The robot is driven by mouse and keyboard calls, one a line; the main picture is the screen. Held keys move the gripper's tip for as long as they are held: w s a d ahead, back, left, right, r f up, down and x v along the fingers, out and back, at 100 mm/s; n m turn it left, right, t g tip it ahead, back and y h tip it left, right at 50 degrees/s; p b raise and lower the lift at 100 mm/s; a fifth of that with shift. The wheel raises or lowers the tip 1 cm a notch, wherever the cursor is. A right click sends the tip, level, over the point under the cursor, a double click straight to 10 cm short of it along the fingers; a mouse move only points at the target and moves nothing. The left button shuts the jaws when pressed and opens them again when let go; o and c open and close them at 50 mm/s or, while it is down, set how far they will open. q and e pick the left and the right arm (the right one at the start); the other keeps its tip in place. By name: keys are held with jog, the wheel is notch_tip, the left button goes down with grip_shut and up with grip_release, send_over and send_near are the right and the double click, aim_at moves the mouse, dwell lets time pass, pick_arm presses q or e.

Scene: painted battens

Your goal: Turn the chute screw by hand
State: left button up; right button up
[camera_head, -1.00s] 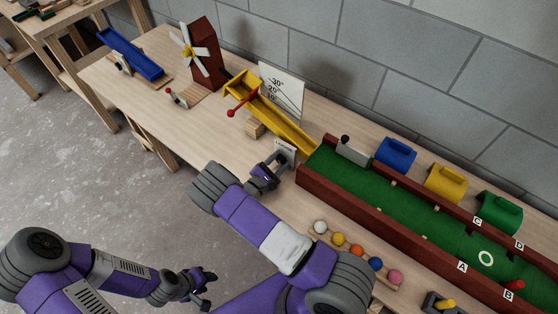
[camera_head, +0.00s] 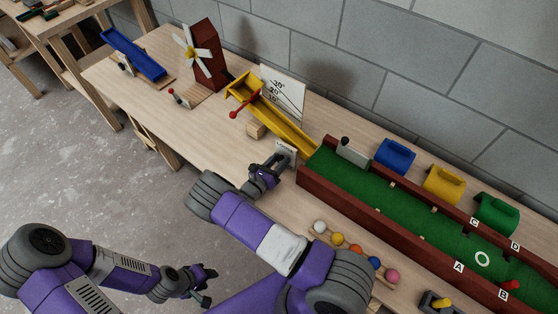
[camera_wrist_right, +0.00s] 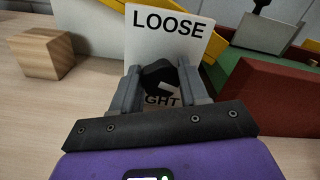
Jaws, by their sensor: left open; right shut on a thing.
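The yellow chute (camera_head: 280,122) slopes down towards the green lane, with an angle board (camera_head: 284,90) behind it. Below its lower end stands a white plate (camera_head: 287,150). In the right wrist view the plate (camera_wrist_right: 168,25) reads LOOSE at the top, and "GHT" shows lower down. The dark screw knob (camera_wrist_right: 158,75) sits in front of the plate. My right gripper (camera_head: 277,163) is shut on the knob, one finger on each side; the fingers hide part of the lower lettering. My left gripper (camera_head: 207,285) is open and empty, low in the head view, away from the table.
A wooden block (camera_head: 256,130) lies left of the plate. The red-walled green lane (camera_head: 385,200) is close on the right. Several balls (camera_head: 338,239) sit in a row in front of it. A windmill (camera_head: 205,55) and blue ramp (camera_head: 135,54) stand farther left. Bare tabletop (camera_head: 190,125) lies between.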

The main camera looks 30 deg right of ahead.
jog(key=n, duration=0.6)
jog(key=shift+w+f, duration=0.1)
jog(key=n, duration=0.6)
jog(key=shift+f+n+p, duration=0.15)
jog(key=shift+n+p, duration=0.2)
jog(key=shift+n, duration=0.05)
jog(key=o, duration=1.1)
jog(key=shift+c, duration=0.2)
jog(key=shift+a, duration=0.1)
jog(key=p+v, duration=0.1)
jog(key=v, duration=0.6)
jog(key=shift+a, duration=0.25)
